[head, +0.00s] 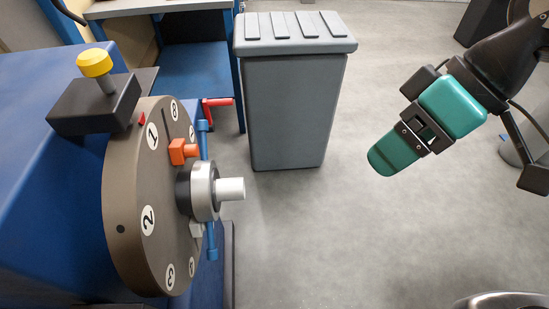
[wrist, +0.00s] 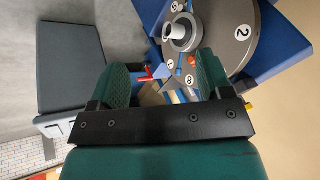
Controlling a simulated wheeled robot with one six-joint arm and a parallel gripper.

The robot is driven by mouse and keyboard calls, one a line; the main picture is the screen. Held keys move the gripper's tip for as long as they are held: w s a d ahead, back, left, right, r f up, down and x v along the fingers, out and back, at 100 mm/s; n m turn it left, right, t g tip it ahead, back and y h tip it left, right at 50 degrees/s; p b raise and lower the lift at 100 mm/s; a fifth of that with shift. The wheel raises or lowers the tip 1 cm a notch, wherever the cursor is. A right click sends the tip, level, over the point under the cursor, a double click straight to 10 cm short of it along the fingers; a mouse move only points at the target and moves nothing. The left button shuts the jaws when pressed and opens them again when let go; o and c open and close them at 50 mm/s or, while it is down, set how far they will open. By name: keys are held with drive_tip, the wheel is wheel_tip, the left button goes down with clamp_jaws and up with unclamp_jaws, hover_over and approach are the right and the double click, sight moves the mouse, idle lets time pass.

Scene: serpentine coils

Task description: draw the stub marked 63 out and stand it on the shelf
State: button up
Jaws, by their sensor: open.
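A brown-grey round disc (head: 128,200) with numbered white labels stands upright at the left. A white stub (head: 230,188) sticks out of the grey ring at its centre, pointing right. It also shows in the wrist view (wrist: 173,32), near the top. I can read no 63 on it or elsewhere. My teal gripper (head: 388,160) is in the air at the right, well apart from the disc. In the wrist view its fingers (wrist: 163,72) are spread with nothing between them. A blue bench at the back has a low blue shelf (head: 195,72); whether this is the task's shelf I cannot tell.
An orange block (head: 183,151) and a blue rod (head: 211,242) sit close around the stub. A yellow knob (head: 94,63) tops a dark block on the disc's rim. A grey lidded bin (head: 287,110) stands behind. A red handle (head: 216,110) is left of it. The middle floor is clear.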

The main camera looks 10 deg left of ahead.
drive_tip(key=w+a+f+n+g+y+p, duration=0.1)
drive_tip(key=w+a+f+n+y+p, duration=0.1)
drive_tip(key=w+a+n, duration=0.3)
drive_tip(key=n+g+y+p, duration=0.1)
drive_tip(key=n+y+p, duration=0.1)
drive_tip(key=n+p, duration=0.1)
approach(236, 189)
drive_tip(key=a+f+n, duration=0.1)
drive_tip(key=a+f, duration=0.1)
drive_tip(key=a+f+y, duration=0.1)
drive_tip(key=a+f, duration=0.1)
drive_tip(key=f, duration=0.1)
drive_tip(key=a+f+n+y+b, duration=0.1)
drive_tip(key=a+f, duration=0.1)
drive_tip(key=f, duration=0.1)
drive_tip(key=shift+s+a+f+n, duration=0.25)
drive_tip(key=shift+s+a+n, duration=0.05)
drive_tip(key=shift+s+a, duration=0.1)
drive_tip(key=shift+s+a+f+b, duration=0.1)
drive_tip(key=shift+a+b, duration=0.25)
drive_tip(key=shift+a, duration=0.15)
drive_tip(key=shift+b, duration=0.45)
